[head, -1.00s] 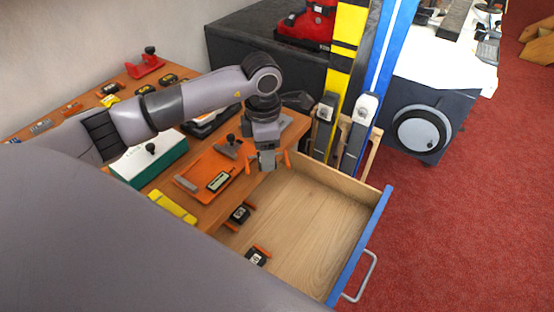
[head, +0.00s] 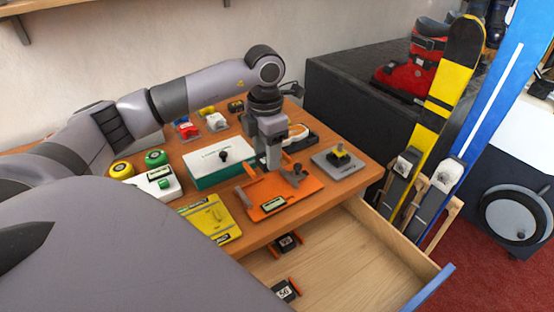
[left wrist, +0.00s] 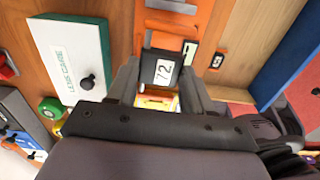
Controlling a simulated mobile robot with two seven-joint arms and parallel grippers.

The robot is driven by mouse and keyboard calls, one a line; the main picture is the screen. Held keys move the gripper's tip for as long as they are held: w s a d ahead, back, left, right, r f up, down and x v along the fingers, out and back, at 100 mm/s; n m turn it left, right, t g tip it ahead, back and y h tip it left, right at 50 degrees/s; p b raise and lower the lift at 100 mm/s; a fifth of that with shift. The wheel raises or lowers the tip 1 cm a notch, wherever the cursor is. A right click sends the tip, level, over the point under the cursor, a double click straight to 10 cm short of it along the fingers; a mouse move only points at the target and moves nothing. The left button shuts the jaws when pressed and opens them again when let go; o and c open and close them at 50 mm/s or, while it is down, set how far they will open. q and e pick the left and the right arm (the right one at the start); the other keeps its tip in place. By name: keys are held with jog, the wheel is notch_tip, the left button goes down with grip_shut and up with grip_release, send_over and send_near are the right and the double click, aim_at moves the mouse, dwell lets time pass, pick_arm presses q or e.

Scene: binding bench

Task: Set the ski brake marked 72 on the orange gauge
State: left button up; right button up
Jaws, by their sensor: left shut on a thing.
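The orange gauge (head: 268,212) lies flat on the bench near its front edge, with a small display and a dark knob. My left gripper (head: 273,163) points down over the back part of the gauge. In the left wrist view my left gripper (left wrist: 160,88) is shut on the black ski brake marked 72 (left wrist: 162,71), its white label facing the camera. In the head view the brake is mostly hidden by the fingers. I cannot tell whether it touches the gauge. My right gripper is not in view.
The open drawer (head: 345,262) holds two other brakes, (head: 287,242) and (head: 286,291). A grey plate (head: 340,161) is to the right. Skis (head: 440,110) stand beyond the drawer.

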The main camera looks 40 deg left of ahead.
pick_arm(q)
jog(key=shift+s+a+r, duration=0.1)
jog(key=shift+s+a, duration=0.1)
jog(key=shift+a, duration=0.05)
notch_tip(320, 180, down, 5)
jog(key=b, duration=0.3)
jog(key=shift+r+b, duration=0.2)
jog(key=shift+b, duration=0.2)
jog(key=shift+f+b, duration=0.5)
jog(key=shift+f, duration=0.35)
jog(key=shift+f+b, duration=0.35)
jog(key=shift+f, duration=0.3)
dwell(0.4)
jog(key=o, duration=1)
jog(key=shift+c, duration=1.3)
